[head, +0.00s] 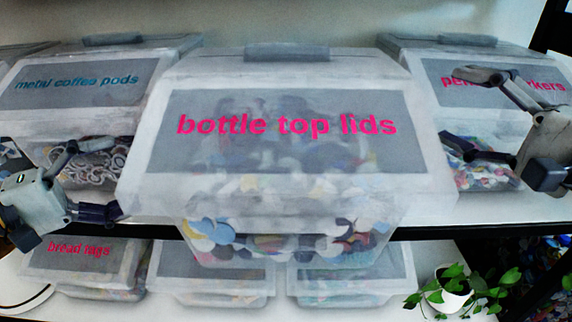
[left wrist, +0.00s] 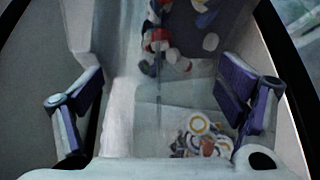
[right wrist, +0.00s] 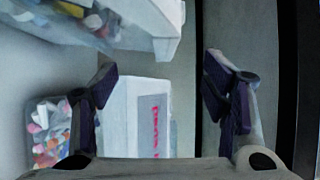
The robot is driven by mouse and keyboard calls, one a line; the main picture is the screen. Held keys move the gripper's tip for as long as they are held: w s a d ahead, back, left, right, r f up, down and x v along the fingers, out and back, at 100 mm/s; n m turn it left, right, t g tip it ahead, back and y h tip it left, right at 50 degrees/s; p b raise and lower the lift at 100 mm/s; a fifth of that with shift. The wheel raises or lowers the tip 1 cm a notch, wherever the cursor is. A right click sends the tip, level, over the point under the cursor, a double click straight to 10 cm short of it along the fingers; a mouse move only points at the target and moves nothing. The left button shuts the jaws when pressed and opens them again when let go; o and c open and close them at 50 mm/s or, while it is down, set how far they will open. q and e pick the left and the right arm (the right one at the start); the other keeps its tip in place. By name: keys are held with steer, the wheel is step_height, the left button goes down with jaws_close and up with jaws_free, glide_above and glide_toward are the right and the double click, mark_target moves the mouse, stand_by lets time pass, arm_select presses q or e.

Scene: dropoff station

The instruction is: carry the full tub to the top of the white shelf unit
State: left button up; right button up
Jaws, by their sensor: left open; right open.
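A large clear tub labelled "bottle top lids" (head: 290,185), full of coloured lids, fills the middle of the head view and overhangs the shelf's front edge. I cannot tell what supports it. Its wall shows in the right wrist view (right wrist: 150,25). My left gripper (head: 90,183) is open at the tub's left side, fingers apart; it also shows in the left wrist view (left wrist: 162,88). My right gripper (head: 468,112) is open at the tub's right side, apart from it; it also shows in the right wrist view (right wrist: 162,85). Neither gripper holds anything.
On the white shelf (head: 520,208) stand a "metal coffee pods" tub (head: 75,95) at left and a partly hidden pen and markers tub (head: 440,80) at right. Below are a "bread tags" tub (head: 80,262), other tubs and a potted plant (head: 455,290). A black post stands far right.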

mark_target(412, 89)
steer(key=x, duration=0.7)
steer(key=shift+w+f, duration=0.1)
steer(key=shift+w, duration=0.15)
steer(key=shift+w+a, duration=0.35)
steer(key=shift+w, duration=0.2)
arm_select(q)
steer(key=x, duration=0.8)
steer(key=shift+d, duration=0.25)
steer(key=shift+w, duration=0.15)
